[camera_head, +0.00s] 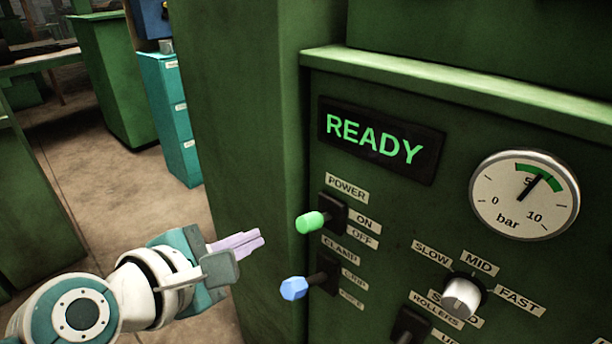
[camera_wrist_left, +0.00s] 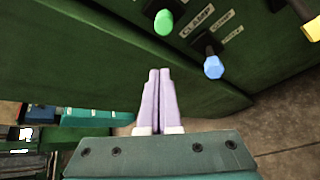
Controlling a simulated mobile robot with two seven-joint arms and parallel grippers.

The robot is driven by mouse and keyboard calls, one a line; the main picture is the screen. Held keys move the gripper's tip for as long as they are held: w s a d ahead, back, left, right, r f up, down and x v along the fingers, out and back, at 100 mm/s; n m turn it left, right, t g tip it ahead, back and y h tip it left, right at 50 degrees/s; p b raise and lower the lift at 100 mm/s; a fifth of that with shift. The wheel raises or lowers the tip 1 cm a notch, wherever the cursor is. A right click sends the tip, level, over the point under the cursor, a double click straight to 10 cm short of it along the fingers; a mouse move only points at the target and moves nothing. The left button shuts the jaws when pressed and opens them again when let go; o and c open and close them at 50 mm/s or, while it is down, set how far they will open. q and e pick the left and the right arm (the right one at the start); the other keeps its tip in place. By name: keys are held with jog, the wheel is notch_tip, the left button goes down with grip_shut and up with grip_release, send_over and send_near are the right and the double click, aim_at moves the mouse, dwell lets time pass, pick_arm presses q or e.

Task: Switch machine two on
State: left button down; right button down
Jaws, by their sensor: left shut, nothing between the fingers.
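The green machine's panel (camera_head: 450,120) fills the right of the head view. Its display (camera_head: 376,139) reads READY in green. The power lever has a green knob (camera_head: 311,222) beside ON and OFF labels; the knob also shows in the left wrist view (camera_wrist_left: 163,22). Below it is the clamp lever with a blue knob (camera_head: 293,288), seen also in the left wrist view (camera_wrist_left: 213,67). My left gripper (camera_head: 262,238) is shut and empty, its pale purple fingers left of both knobs and apart from them. My right gripper is in neither view.
A pressure gauge (camera_head: 524,195) points slightly above 5 bar. A grey speed dial (camera_head: 461,296) and a partly cut-off rollers lever (camera_head: 408,325) sit lower right. A teal drawer cabinet (camera_head: 172,115) stands behind on the left. Bare floor (camera_head: 100,190) lies left of the machine.

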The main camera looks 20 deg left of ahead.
pick_arm(q)
jog(key=shift+p+v, duration=0.3)
jog(key=shift+v, duration=1.5)
jog(key=shift+w+r, duration=0.15)
jog(key=shift+r, duration=0.05)
